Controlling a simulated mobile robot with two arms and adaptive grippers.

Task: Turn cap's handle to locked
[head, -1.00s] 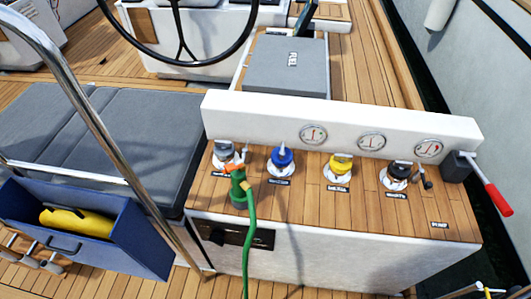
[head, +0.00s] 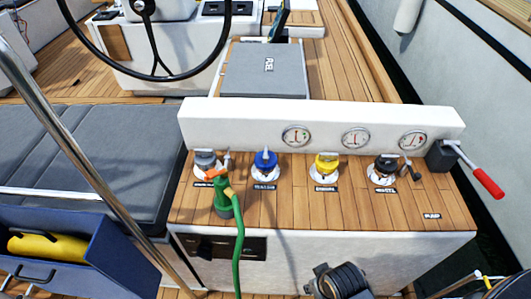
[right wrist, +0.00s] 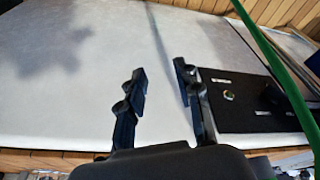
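Several caps stand in a row on the wooden counter (head: 290,212): a grey cap (head: 205,162), a blue cap (head: 265,161), a yellow cap (head: 326,164) and a black cap (head: 386,167). Each sits on a pale round fitting with a small label I cannot read. A small dark handle stands by the black cap. My right gripper (right wrist: 160,78) is open and empty in the right wrist view, in front of the white side wall (right wrist: 75,60) of the counter. A dark part of my right arm shows at the bottom of the head view. My left gripper is not in view.
A green hose (head: 239,255) with an orange-green nozzle stands by the grey cap. A white panel with gauges (head: 355,138) rises behind the caps. A red-handled lever (head: 487,182) sticks out at right. A steel rail (head: 85,160) crosses at left. The counter's front strip is mostly clear.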

